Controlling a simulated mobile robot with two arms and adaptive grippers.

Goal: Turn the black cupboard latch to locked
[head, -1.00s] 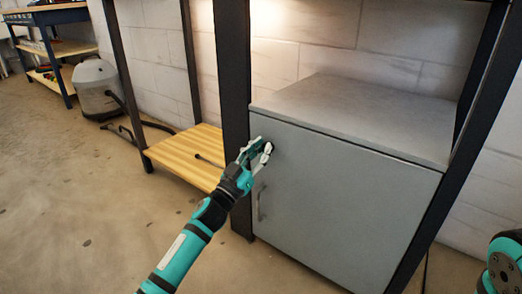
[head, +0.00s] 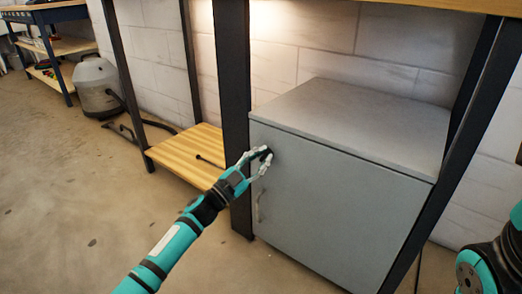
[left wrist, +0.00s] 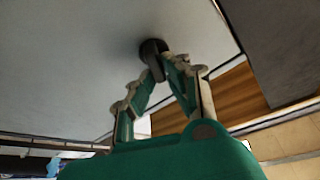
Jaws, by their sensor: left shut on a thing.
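The grey cupboard (head: 335,205) stands under the bench with its door closed. The black latch (left wrist: 151,50) sits on the upper left of the door; the left wrist view shows its round base and a short lever. My left gripper (head: 264,157) is at the latch, with its fingers shut on the lever; they also show in the left wrist view (left wrist: 163,68). The fingers hide much of the latch in the head view, and I cannot tell its exact angle. My right gripper is out of view.
A door handle (head: 259,207) is below the latch. A dark bench leg (head: 235,120) stands close left of the cupboard. A low wooden shelf (head: 188,157) is further left. The floor in front is clear.

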